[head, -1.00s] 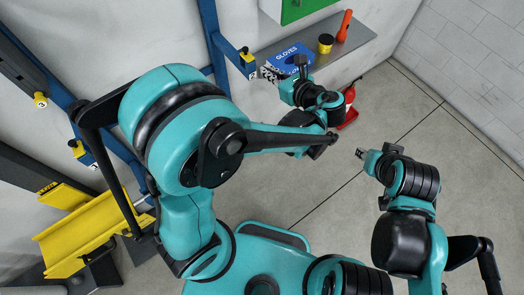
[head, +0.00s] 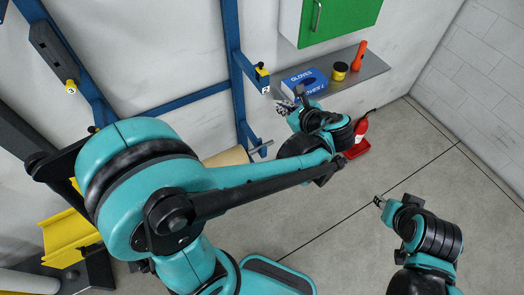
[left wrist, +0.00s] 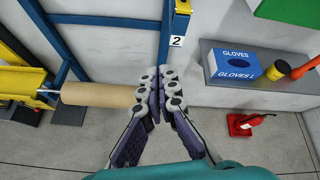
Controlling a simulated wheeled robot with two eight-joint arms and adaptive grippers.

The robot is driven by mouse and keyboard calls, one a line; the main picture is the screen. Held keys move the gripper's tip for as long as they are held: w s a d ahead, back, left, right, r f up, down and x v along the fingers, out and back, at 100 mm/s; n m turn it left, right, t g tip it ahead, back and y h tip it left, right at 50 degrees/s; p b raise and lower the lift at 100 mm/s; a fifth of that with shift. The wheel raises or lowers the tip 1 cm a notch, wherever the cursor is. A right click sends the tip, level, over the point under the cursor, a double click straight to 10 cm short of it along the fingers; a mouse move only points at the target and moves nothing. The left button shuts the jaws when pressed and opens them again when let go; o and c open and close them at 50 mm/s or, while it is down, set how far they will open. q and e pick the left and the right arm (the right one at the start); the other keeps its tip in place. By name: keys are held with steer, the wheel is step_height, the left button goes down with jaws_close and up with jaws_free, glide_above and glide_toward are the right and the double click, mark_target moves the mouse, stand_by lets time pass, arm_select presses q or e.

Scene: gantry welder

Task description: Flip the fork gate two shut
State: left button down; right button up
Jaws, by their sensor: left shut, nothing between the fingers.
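The fork gate two shows as a blue arm (head: 248,72) with a yellow-and-black end piece (head: 262,72) and a white tag "2" on the blue frame against the wall. In the left wrist view the "2" tag (left wrist: 177,41) is just beyond my fingertips, with yellow above it. My left gripper (head: 284,105) is shut and empty, close to the gate's tagged end; I cannot tell whether it touches. Its fingers also show in the left wrist view (left wrist: 158,82). My right gripper (head: 379,201) is over open floor, far from the gate; its fingers are too small to judge.
A brown roll (left wrist: 100,95) on a rod is left of my left gripper. A grey shelf (head: 372,68) holds a blue gloves box (head: 304,82), yellow tin (head: 339,71) and orange torch (head: 360,55). A green cabinet (head: 340,18) is above. Floor at right is clear.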

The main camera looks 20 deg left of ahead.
arm_select(q)
steer(key=s+a+f+n+g+h+b, duration=0.1)
steer(key=s+a+f+n+h+b, duration=0.1)
steer(key=s+f+n+h+b, duration=0.2)
steer(key=s+f+n+b, duration=0.3)
steer(key=s+f+n, duration=0.2)
steer(key=f+n, duration=0.1)
steer(key=shift+a+h, duration=0.25)
steer(key=shift+h, duration=0.15)
steer(key=shift+s, duration=0.1)
steer(key=s+d+f+n+h+b, duration=0.2)
steer(key=s+f+n+h+b, duration=0.2)
steer(key=s+f+n+b, duration=0.3)
steer(key=shift+s+f+n+t+b, duration=0.35)
steer(key=shift+f+n+b, duration=0.75)
steer(key=shift+n, duration=1.3)
steer(key=shift+w+d+f, duration=0.1)
steer(key=shift+d+f, duration=0.05)
